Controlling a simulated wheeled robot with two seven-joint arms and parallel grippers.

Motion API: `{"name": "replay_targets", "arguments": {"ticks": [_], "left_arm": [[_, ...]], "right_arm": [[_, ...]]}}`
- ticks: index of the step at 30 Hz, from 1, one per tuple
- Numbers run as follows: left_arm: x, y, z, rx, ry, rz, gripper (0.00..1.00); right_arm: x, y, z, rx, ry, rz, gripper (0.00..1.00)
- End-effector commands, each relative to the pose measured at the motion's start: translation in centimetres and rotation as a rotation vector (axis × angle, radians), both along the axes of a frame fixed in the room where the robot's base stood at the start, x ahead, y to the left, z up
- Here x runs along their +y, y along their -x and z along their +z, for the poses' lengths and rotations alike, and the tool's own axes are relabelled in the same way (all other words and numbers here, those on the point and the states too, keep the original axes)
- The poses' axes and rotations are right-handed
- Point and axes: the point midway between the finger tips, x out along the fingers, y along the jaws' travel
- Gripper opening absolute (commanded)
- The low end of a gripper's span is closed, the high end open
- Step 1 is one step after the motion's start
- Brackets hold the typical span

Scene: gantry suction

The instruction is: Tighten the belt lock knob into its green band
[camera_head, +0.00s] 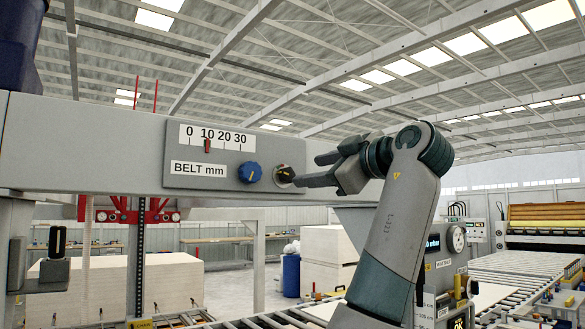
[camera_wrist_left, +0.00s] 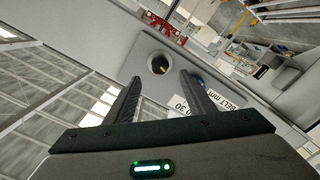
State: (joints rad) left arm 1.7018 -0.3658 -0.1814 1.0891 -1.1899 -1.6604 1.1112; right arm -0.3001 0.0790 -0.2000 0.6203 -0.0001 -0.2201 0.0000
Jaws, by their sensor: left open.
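The belt lock knob (camera_head: 285,173) is a small dark knob with a yellowish mark on a round pale base, at the right end of the BELT mm panel (camera_head: 181,155). In the left wrist view the lock knob (camera_wrist_left: 160,64) lies ahead, between the fingertips in the picture. My left gripper (camera_head: 311,170) is open and empty, just right of the knob in the head view; its fingers also show in the left wrist view (camera_wrist_left: 161,79). I cannot tell whether a fingertip touches the knob. I cannot make out a green band.
A blue knob (camera_head: 250,172) sits close left of the lock knob. A 0 to 30 scale (camera_head: 217,137) with a red pointer is above. The grey beam (camera_head: 90,145) carries the panel. Rollers and a gauge (camera_head: 457,239) stand lower right.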

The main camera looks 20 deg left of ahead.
Motion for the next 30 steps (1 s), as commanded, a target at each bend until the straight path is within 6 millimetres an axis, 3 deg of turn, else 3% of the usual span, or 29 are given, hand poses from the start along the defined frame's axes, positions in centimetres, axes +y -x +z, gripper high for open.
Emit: {"name": "replay_targets", "arguments": {"ticks": [6, 13, 28, 30], "left_arm": [[3.2, -2.5, 0.3, 0.002, -0.001, 0.002, 0.49], [5.7, -4.4, 0.2, 0.001, 0.000, 0.001, 0.49], [6.6, -5.3, -0.1, 0.001, -0.001, -0.001, 0.49], [6.6, -5.3, -0.1, 0.001, -0.001, -0.001, 0.35]], "right_arm": [[-0.3, 0.0, 2.0, -0.001, 0.003, 0.001, 0.54], [-0.3, 0.0, 3.3, -0.001, 0.003, 0.001, 0.54], [-0.2, 0.0, 3.6, 0.000, 0.002, 0.001, 0.54], [-0.1, 0.0, 3.6, 0.000, 0.001, 0.001, 0.54]]}}
